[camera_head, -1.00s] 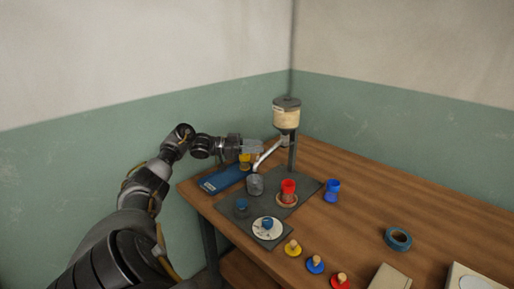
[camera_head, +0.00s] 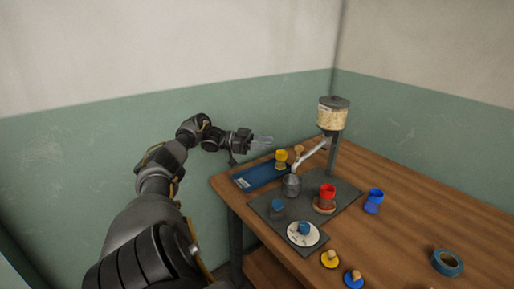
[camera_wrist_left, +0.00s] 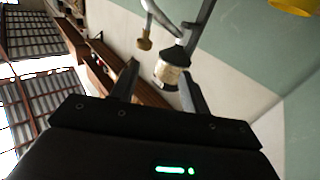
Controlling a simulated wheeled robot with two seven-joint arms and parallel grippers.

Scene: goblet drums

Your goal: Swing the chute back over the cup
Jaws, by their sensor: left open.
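The pale chute (camera_head: 311,152) slopes down and left from the post under the hopper (camera_head: 334,115). Its lower end is just above the grey metal cup (camera_head: 291,186), as seen from here; exact alignment is hard to tell. It also shows in the left wrist view (camera_wrist_left: 160,19), near the hopper (camera_wrist_left: 172,74). A red goblet (camera_head: 327,191) stands on a wooden ring right of the grey cup. My left gripper (camera_head: 268,143) is open and empty, left of the chute and apart from it, above the table's back edge. My right gripper is out of view.
A yellow goblet (camera_head: 281,160) stands by the blue tray (camera_head: 246,183), below my left gripper.

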